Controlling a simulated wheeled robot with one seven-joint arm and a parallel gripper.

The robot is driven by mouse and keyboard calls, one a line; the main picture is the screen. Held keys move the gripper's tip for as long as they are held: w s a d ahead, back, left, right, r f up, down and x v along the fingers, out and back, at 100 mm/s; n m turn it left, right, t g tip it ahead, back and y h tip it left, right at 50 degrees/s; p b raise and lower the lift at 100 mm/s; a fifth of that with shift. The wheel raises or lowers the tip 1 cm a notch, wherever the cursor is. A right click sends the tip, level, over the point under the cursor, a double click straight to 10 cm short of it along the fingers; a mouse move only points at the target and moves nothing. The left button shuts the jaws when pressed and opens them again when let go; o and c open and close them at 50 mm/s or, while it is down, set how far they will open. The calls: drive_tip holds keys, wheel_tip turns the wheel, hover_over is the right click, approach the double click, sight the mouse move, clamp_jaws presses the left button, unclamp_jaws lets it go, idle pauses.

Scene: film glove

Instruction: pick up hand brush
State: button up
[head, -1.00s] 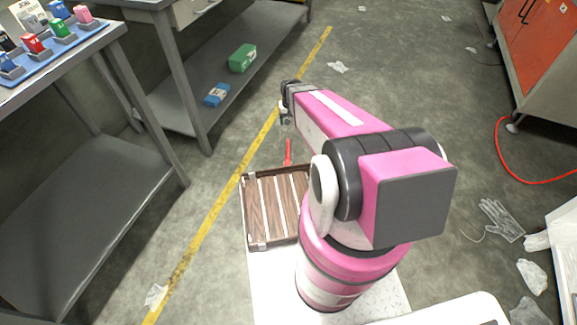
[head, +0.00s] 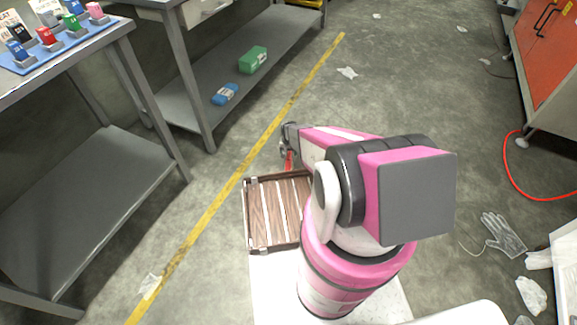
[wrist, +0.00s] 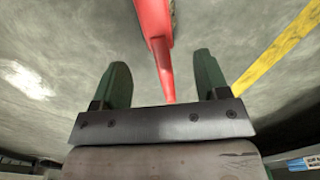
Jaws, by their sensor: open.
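The hand brush shows as a red handle (head: 289,161) in the head view, at the far edge of the wooden tray and mostly hidden by my arm. In the wrist view the red handle (wrist: 156,35) runs down from the top edge, narrowing to a thin end between my fingers. The bristles are not in view. My gripper (wrist: 163,80) is open, one green finger on each side of the handle's line, and neither finger visibly touches it. In the head view my gripper (head: 286,150) is right at the handle.
A slatted wooden tray (head: 263,215) sits in front of my base. A grey bench (head: 95,180) stands left, and another with a lower shelf (head: 190,105) stands behind it. A yellow line (head: 215,205) crosses the floor. A clear glove (head: 503,235) lies at the right.

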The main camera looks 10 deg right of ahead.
sight(289, 159)
drive_tip(key=shift+d+f, duration=0.1)
drive_tip(key=shift+f, duration=3.05)
drive_tip(key=shift+c, duration=0.3)
drive_tip(key=c, duration=1.1)
drive_tip(key=shift+r, duration=0.15)
drive_tip(key=shift+r, duration=0.5)
drive_tip(key=r, duration=0.3)
drive_tip(key=shift+s+a+r, duration=0.2)
drive_tip(key=shift+a+r, duration=0.1)
drive_tip(key=s+a+r, duration=0.1)
drive_tip(key=a+r, duration=0.1)
drive_tip(key=a, duration=0.1)
drive_tip(key=s+a+r, duration=0.2)
drive_tip(key=a, duration=0.1)
drive_tip(key=s+a+r, duration=0.1)
drive_tip(key=a+r, duration=0.1)
drive_tip(key=a, duration=0.2)
drive_tip(key=shift+s+r, duration=0.1)
drive_tip(key=shift+s, duration=0.1)
